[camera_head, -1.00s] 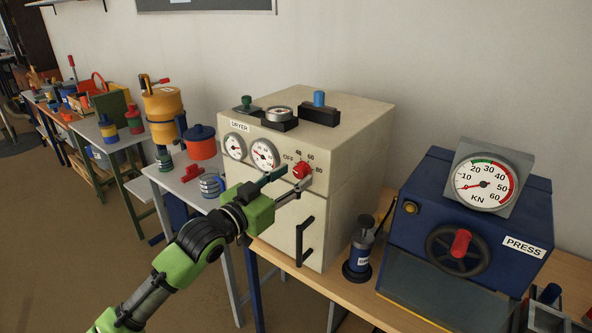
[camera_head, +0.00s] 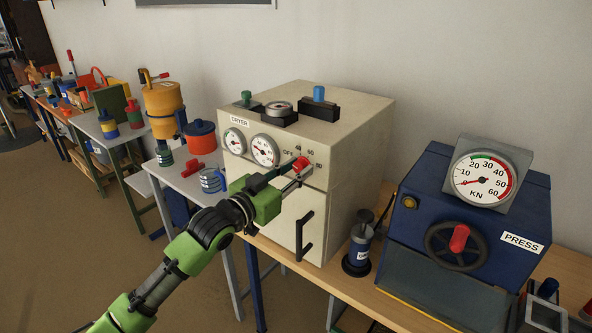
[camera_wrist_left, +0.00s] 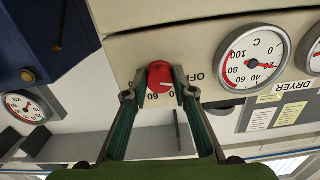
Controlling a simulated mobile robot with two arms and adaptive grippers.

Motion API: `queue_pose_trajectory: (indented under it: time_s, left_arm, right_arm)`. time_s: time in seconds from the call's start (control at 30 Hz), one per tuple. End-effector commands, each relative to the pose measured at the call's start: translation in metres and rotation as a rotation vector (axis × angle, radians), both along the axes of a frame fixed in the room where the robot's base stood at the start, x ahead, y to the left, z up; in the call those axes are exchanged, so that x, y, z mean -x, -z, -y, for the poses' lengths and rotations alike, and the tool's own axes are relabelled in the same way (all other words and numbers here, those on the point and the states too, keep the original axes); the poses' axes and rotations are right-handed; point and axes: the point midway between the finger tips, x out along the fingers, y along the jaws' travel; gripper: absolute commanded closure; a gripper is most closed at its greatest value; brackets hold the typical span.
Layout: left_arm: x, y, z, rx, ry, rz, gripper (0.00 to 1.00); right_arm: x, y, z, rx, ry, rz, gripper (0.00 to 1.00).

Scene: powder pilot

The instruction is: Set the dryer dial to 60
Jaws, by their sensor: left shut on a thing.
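The dryer (camera_head: 345,135) is a cream box with a DRYER label, two round gauges and a black door handle. Its red dial (camera_head: 302,163) sits on the front face, beside the printed OFF and numbers. My left gripper (camera_head: 296,172) reaches the dial from the left. In the left wrist view the two fingers (camera_wrist_left: 160,82) stand on either side of the red dial (camera_wrist_left: 159,72) and are shut on it. OFF and 60 show beside the dial there; the fingers hide other marks. A pale pointer line on the dial faces toward OFF. My right gripper is not in view.
A blue press (camera_head: 470,215) with a gauge and red-knobbed wheel stands to the right. A small dark blue canister (camera_head: 359,252) stands between it and the dryer. The dryer door handle (camera_head: 304,236) projects below the dial. Several pots and tools stand on tables at left.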

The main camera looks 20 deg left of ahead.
Motion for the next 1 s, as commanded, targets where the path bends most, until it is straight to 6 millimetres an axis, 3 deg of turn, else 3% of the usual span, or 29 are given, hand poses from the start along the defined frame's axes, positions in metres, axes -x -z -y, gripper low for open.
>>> queue_pose_trajectory:
  time_s: [0.37,1.0]
  left_arm:
    - [-0.001,-0.002,0.0,-0.195,0.001,0.07,0.97]
    - [-0.001,-0.003,-0.001,-0.762,0.001,0.277,0.97]
  right_arm:
    - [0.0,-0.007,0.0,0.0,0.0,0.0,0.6]
    - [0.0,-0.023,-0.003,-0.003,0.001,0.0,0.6]
